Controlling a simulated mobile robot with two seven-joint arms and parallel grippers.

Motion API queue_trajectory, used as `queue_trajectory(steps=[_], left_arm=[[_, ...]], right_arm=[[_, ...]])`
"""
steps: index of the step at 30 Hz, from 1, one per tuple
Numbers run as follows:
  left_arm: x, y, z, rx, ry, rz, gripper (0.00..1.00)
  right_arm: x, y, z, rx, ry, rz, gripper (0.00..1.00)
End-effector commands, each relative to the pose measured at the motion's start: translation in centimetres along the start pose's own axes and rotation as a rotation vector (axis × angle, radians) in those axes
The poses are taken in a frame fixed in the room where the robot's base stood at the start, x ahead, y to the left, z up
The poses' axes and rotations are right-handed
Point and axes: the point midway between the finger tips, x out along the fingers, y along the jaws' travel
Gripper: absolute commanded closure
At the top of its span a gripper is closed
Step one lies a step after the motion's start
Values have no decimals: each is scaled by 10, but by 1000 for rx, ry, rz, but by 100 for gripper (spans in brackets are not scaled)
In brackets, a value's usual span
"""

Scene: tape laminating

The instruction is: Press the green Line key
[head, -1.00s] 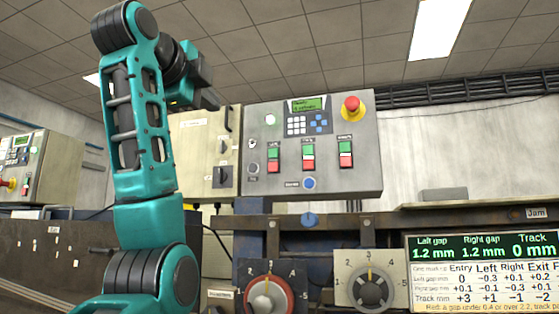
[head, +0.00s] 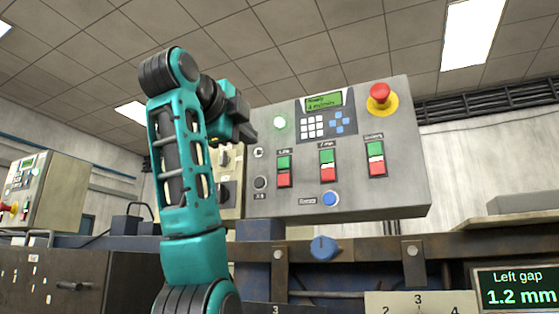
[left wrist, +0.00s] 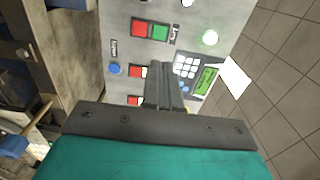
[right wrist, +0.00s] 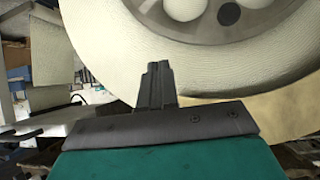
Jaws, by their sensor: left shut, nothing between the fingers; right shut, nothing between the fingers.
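The grey control panel (head: 400,150) carries three green-over-red key pairs. The green Line key (head: 284,162) tops the leftmost pair, above its red key (head: 284,180). In the left wrist view the panel is turned sideways, and the green Line key (left wrist: 160,32) is near the top. My left gripper (head: 248,136) is at the panel's left edge in the head view. In the left wrist view its shut, empty fingers (left wrist: 161,68) point at the panel, below the Line key in the picture. Contact cannot be told. My right gripper (right wrist: 157,68) is shut and empty in the right wrist view.
A red emergency stop (head: 379,95) is at the panel's upper right. A keypad (head: 312,126), green lamp (head: 280,123) and blue button (head: 331,198) are also on it. A rusty rail (head: 370,248) runs below. A large white roll (right wrist: 230,70) is close to my right gripper.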

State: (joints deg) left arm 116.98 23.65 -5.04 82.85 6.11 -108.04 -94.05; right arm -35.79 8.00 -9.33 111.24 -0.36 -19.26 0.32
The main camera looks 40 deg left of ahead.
Motion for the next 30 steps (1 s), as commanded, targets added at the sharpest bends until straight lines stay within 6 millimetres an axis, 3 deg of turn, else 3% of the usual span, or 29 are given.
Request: queue_trajectory(steps=[8,21,30], left_arm=[[11,-1,0,0,1,3,100],[99,-2,-1,-1,2,5,100],[136,0,-1,0,1,3,100]], right_arm=[[-2,0,-1,-2,-4,0,100],[-16,1,-20,-3,-4,0,100],[-22,1,-30,-4,-4,0,100]])
